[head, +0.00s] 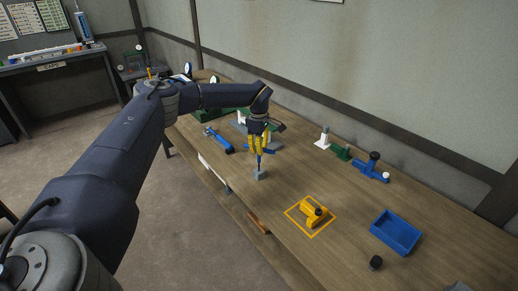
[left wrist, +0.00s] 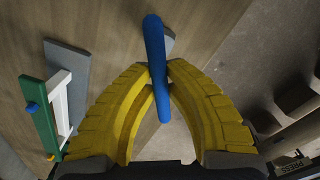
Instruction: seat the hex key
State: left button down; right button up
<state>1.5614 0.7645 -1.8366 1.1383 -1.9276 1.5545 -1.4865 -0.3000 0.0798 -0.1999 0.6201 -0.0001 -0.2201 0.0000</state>
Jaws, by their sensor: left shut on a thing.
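My left gripper (head: 258,150) has yellow fingers and points down over the table. It is shut on a blue rod, which appears to be the hex key (head: 259,161). In the left wrist view the blue rod (left wrist: 155,50) runs between the yellow fingertips (left wrist: 158,80) and extends past them. In the head view its lower end is at or just above a small grey block (head: 259,175) on the table. I cannot tell whether it is inside the block. In the left wrist view, a grey surface shows behind the rod. My right gripper is not in view.
A yellow part (head: 312,214) lies inside an orange square outline. A blue part (head: 366,171), white part (head: 322,140) and green part (head: 341,153) stand along the wall. A blue tool (head: 219,140) lies left of my gripper.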

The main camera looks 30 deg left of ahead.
aim_at(259, 163)
pick_arm(q)
jog(key=shift+f, duration=1.8)
jog(key=c, duration=1.3)
grip_release()
jog(key=shift+c, duration=0.2)
notch_tip(259, 163, up, 12)
jog(key=shift+s+r, duration=0.1)
